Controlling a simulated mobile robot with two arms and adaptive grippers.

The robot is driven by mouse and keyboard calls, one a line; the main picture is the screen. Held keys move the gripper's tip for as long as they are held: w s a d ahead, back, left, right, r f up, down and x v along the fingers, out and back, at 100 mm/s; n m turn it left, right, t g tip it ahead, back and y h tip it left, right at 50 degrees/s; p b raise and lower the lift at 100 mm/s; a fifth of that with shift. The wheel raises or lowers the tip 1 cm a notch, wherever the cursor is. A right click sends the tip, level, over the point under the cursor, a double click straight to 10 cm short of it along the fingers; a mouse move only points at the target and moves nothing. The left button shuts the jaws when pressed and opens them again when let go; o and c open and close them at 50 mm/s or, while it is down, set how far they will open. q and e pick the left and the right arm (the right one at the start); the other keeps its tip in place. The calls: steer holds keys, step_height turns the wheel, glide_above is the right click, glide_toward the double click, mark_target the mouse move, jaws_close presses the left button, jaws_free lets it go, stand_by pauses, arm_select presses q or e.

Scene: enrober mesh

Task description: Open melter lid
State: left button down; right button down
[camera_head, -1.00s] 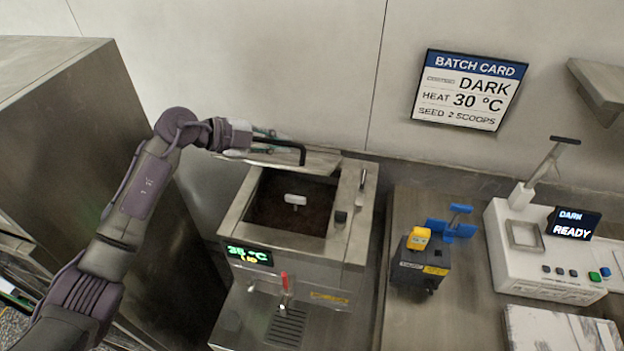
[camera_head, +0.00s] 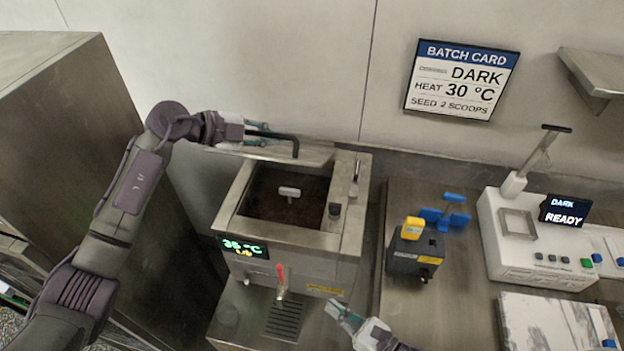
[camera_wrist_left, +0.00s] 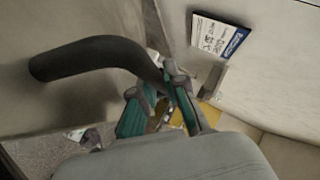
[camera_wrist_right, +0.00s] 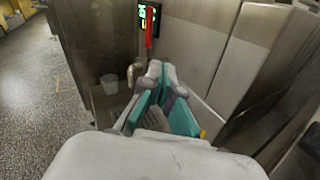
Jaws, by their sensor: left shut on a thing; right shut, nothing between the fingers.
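The melter (camera_head: 285,240) is a steel machine with an open top and dark chocolate inside. Its steel lid (camera_head: 305,152) stands swung up at the back, seen almost edge-on. A black bar handle (camera_head: 293,148) sticks out from the lid; it also shows large in the left wrist view (camera_wrist_left: 90,57). My left gripper (camera_head: 268,135) is shut on the handle, its fingers partly hiding the bar. My right gripper (camera_head: 335,307) is shut and empty, in front of the melter's lower right; the right wrist view shows its fingertips (camera_wrist_right: 160,85) together.
The melter display (camera_head: 243,248) reads about 36 °C. A red tap lever (camera_head: 280,275) stands over the drip grate. To the right are a dark box with a yellow top (camera_head: 412,250), a blue scoop-like piece (camera_head: 445,217) and a white machine (camera_head: 520,235). A batch card (camera_head: 462,80) hangs behind.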

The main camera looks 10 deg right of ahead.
steer(key=w+a+r+m+t+y, duration=0.2)
steer(key=w+r+m+t, duration=0.1)
steer(key=w+r, duration=0.6)
steer(key=w+a+r+m+t+y, duration=0.1)
steer(key=w+r, duration=0.7)
steer(key=r, duration=0.8)
steer(key=shift+w+a+m+t+y, duration=0.35)
steer(key=shift+m+t+y, duration=0.6)
steer(key=shift+m, duration=0.55)
